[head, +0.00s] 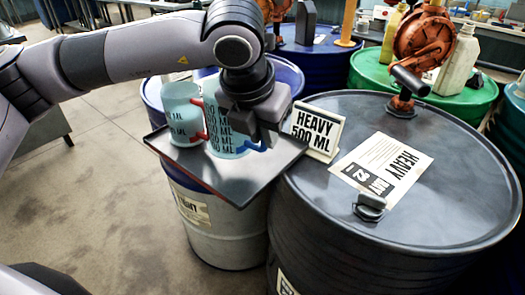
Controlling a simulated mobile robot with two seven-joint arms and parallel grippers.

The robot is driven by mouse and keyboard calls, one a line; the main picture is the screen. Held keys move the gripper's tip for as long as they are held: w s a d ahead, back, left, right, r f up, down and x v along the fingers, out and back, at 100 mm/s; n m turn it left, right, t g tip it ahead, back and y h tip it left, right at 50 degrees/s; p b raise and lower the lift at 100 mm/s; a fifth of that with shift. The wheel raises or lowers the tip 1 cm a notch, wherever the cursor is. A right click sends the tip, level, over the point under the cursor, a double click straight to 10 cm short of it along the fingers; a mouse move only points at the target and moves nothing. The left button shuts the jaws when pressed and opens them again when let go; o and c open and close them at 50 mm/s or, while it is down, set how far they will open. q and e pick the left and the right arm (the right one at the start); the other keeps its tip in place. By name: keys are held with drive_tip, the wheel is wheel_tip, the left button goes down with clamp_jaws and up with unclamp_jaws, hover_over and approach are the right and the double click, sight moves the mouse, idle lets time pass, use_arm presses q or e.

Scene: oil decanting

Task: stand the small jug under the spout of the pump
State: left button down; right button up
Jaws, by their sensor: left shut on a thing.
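Two pale translucent jugs with printed ML marks stand side by side on a grey tray (225,180). The left jug (181,120) has a red handle and looks shorter. The right jug (221,135) looks taller and has a blue handle, partly hidden by my gripper. My left gripper (264,138) reaches down from above and is shut at the right jug's blue handle. The orange pump (424,38) stands on the dark drum at the right, its dark spout (410,81) pointing down and right. No jug is under it. My right gripper is out of view.
A sign reading HEAVY 500 ML (317,130) stands at the tray's right edge. The dark drum (440,205) carries a paper label (381,168) and a grey cap (370,207). Open floor lies left.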

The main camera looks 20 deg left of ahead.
sight(263, 153)
use_arm(q)
wheel_tip(263, 153, down, 4)
drive_tip(key=shift+f, duration=0.25)
drive_tip(key=shift+f+b, duration=0.25)
drive_tip(key=shift+b, duration=0.05)
drive_tip(key=c, duration=1.1)
unclamp_jaws()
drive_tip(key=shift+r, duration=0.15)
drive_tip(key=shift+o, duration=0.2)
